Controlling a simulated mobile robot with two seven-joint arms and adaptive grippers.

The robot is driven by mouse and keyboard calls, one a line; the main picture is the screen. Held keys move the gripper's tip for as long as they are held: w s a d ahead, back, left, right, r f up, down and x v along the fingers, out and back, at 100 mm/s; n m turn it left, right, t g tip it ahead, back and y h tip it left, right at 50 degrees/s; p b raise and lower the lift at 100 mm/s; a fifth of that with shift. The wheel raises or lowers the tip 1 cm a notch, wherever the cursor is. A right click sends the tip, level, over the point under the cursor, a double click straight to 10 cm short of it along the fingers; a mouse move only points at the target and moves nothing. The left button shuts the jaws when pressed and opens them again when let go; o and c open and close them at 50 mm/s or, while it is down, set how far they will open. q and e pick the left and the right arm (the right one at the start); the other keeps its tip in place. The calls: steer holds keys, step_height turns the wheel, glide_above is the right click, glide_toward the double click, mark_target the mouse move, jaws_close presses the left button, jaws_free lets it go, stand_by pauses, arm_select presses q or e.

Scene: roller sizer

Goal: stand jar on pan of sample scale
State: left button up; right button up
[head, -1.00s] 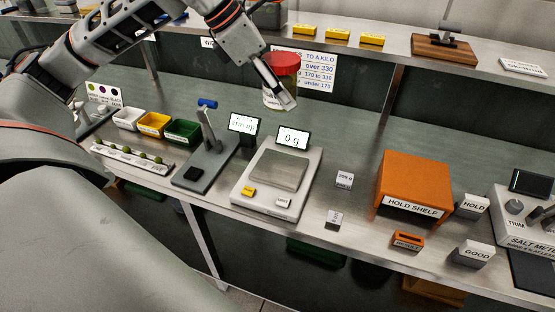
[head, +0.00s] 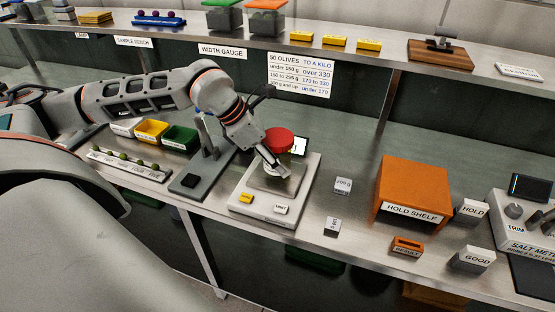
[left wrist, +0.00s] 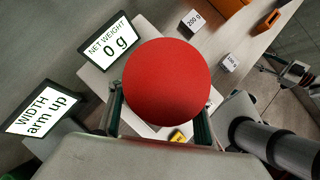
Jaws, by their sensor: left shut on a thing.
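The jar has a red lid (head: 279,141) and a clear body that my gripper partly hides. My left gripper (head: 272,165) is shut on the jar and holds it upright over the pan (head: 292,182) of the sample scale (head: 308,189). In the left wrist view the red lid (left wrist: 166,82) fills the middle between the two fingers and hides the pan. The scale's display (left wrist: 114,46) reads 0 g there. I cannot tell whether the jar's base touches the pan.
A width gauge stand (head: 203,165) is left of the scale. Weight blocks marked 200 g (head: 343,186) and 100 g (head: 332,226) stand to its right. The orange hold shelf (head: 413,185) is farther right. A yellow button (head: 246,198) is on the scale's front.

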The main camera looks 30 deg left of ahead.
arm_select(q)
steer(key=shift+f, duration=0.45)
steer(key=shift+f, duration=0.15)
steer(key=o, duration=1.4)
steer(key=shift+r, duration=0.2)
steer(key=b+v, duration=0.1)
steer(key=v, duration=1.1)
